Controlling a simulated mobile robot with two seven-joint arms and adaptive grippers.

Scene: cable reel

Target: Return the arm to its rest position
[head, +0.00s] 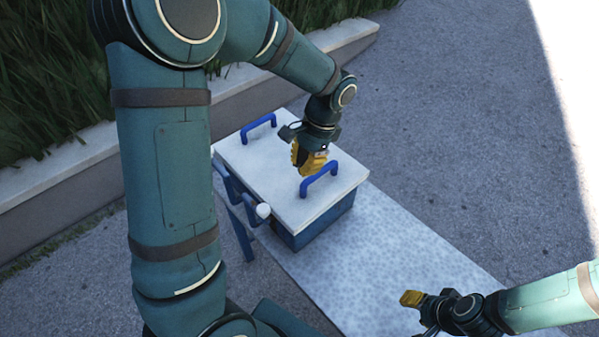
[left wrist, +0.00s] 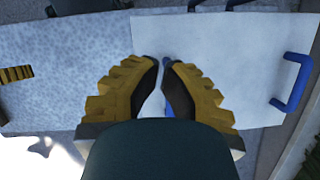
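My left gripper (head: 312,170) has yellow ridged fingers and hangs over the white lid of a blue box, close to the near blue handle (head: 320,178). In the left wrist view, its fingers (left wrist: 162,62) stand apart with lid and a bit of blue visible between them. I see no grasp; contact with the handle is unclear. My right gripper (head: 412,298) is at the lower right, away from the box; only one yellow finger shows clearly. The same lid (left wrist: 235,60) fills the right half of the left wrist view.
The far blue handle (head: 259,128) stands on the lid. Blue bars with a white knob (head: 263,211) stick out from the box's left side. A speckled pale mat (head: 400,270) lies in front. A stone curb (head: 60,175) and grass border the left. Pavement at right is clear.

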